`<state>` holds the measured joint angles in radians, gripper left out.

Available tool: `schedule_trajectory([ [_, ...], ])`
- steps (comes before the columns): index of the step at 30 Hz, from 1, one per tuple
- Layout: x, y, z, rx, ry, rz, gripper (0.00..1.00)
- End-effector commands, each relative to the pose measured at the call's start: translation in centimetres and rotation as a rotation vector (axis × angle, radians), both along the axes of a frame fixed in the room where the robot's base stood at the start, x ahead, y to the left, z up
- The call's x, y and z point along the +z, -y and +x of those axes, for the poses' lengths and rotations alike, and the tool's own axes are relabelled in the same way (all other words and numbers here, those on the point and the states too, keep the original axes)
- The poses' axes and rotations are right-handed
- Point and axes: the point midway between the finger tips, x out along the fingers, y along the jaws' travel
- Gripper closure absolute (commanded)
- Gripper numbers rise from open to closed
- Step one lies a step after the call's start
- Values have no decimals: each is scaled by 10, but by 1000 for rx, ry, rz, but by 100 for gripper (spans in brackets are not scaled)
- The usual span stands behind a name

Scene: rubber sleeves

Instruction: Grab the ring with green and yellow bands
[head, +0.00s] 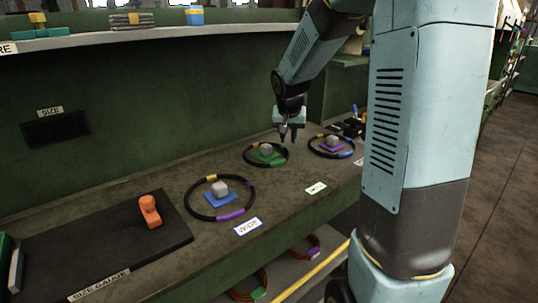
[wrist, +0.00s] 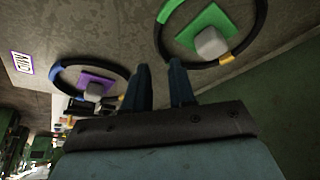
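The black ring with green and yellow bands (head: 247,160) lies on the bench around a green pad with a grey block on it. In the wrist view this ring (wrist: 227,59) is at the top right, partly cut off by the frame. My gripper (head: 289,140) points down, above the bench near the ring's right-hand edge in the head view. In the wrist view its two fingers (wrist: 161,75) are apart with nothing between them. The fingertips appear beside the ring's edge, between it and the neighbouring ring. Their exact height above the bench is hard to tell.
A ring with yellow and blue bands (head: 313,150) lies right around a purple pad. A ring with yellow and purple bands (head: 190,206) lies left around a blue pad. A dark size gauge board (head: 90,250) holds an orange piece (head: 150,211). A green wall (head: 150,120) stands behind.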

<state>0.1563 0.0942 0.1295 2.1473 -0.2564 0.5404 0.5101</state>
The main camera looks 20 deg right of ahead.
Motion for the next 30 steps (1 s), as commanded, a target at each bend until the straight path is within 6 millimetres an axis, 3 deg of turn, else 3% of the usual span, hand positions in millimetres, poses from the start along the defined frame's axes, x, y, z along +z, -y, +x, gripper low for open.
schedule_trajectory([
  [10,-24,3,8,1,-1,0,76],
  [21,-65,10,22,1,-1,0,76],
  [30,-68,10,23,-1,0,0,76],
])
